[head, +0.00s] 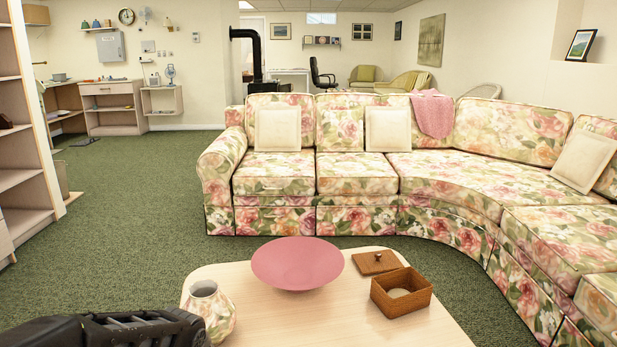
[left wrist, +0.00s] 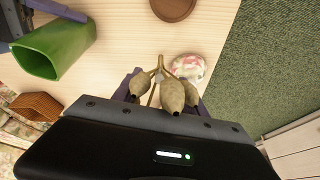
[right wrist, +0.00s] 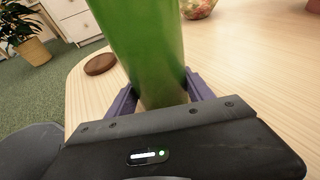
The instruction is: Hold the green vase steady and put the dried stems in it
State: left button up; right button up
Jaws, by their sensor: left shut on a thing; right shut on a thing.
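The green vase (right wrist: 140,45) stands between the fingers of my right gripper (right wrist: 160,95), which is shut on it. In the left wrist view the vase (left wrist: 68,40) shows at the upper left, with part of my right gripper (left wrist: 20,15) beside it. My left gripper (left wrist: 162,90) is shut on the dried stems (left wrist: 158,68), whose several tan pods hang towards the camera. The stems are apart from the vase, to its right in that view. The green vase and stems do not show in the head view.
A floral vase (head: 212,315), a pink bowl (head: 297,268), a wicker box (head: 402,306) and its lid (head: 378,263) are on the pale table (head: 330,325). A round brown disc (right wrist: 100,65) lies behind the green vase. A floral sofa (head: 345,215) curves around beyond the table.

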jog(key=o, duration=1.3)
jog(key=shift+o, duration=0.2)
jog(key=v, duration=1.2)
jog(key=shift+c, duration=0.4)
